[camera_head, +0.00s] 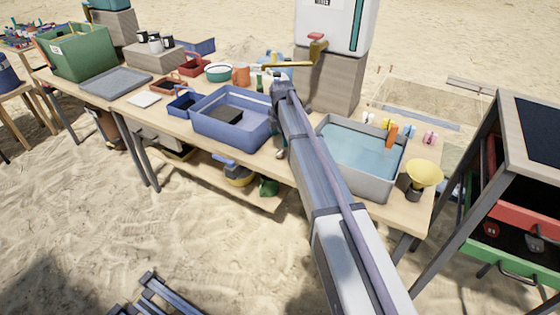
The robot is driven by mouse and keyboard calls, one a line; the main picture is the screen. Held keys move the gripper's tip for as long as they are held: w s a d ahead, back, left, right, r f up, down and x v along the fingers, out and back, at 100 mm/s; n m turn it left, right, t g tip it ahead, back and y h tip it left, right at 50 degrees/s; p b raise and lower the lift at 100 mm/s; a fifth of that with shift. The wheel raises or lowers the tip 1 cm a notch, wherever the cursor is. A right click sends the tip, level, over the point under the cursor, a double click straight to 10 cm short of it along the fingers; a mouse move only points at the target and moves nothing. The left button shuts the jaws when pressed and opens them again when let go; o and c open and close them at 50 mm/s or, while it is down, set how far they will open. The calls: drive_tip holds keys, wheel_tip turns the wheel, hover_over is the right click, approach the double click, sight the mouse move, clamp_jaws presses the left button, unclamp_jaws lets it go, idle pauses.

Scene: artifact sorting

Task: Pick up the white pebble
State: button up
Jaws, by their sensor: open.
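My arm reaches from the lower right across the wooden table (300,170), and its wrist points down between the blue bin and the water basin. My gripper (280,146) is small, dark and partly hidden by my own arm; it is open, low over the table's front part. A small pale, roundish thing (280,154) shows right at its tips. It may be the white pebble, but it is too small to be sure, and I cannot tell whether the gripper touches it.
A blue bin (203,128) stands left of my gripper, and a grey basin of water (362,182) stands right. A yellow funnel (424,174) is at the right end. A white container (328,25) on a wooden block stands behind. A rack with drawers (505,200) is at far right.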

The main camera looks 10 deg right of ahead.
sight(281, 152)
wheel_tip(281, 152, down, 8)
drive_tip(key=b, duration=0.6)
drive_tip(key=shift+a+r, duration=0.15)
drive_tip(key=shift+r, duration=0.25)
drive_tip(key=c, duration=1)
